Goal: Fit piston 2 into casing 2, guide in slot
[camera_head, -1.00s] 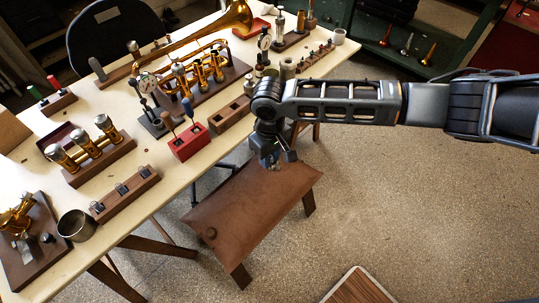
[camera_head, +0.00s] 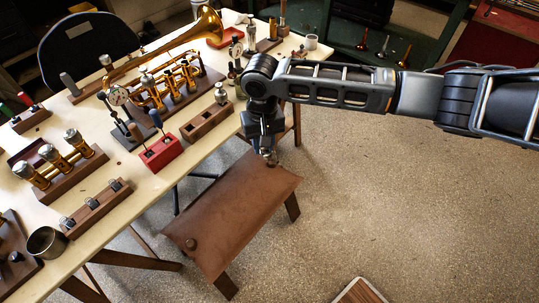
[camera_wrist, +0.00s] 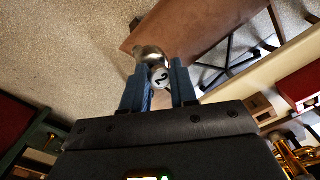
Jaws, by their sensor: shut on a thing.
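My gripper (camera_head: 268,150) is at the end of the arm, past the table's near edge and above the brown leather-like surface. In the wrist view its two blue-grey fingers (camera_wrist: 160,88) are shut on piston 2 (camera_wrist: 160,76), whose round pale end bears a "2". The piston's far end is silvery and rounded; its guide cannot be made out. In the head view only a small silvery part shows below the fingers. The brass horn (camera_head: 150,62) lies on a wooden stand on the table, with several upright gold valve casings (camera_head: 172,82). I cannot tell which is casing 2.
A rack of gold cylinders (camera_head: 62,160) and a metal cup (camera_head: 46,243) are at left.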

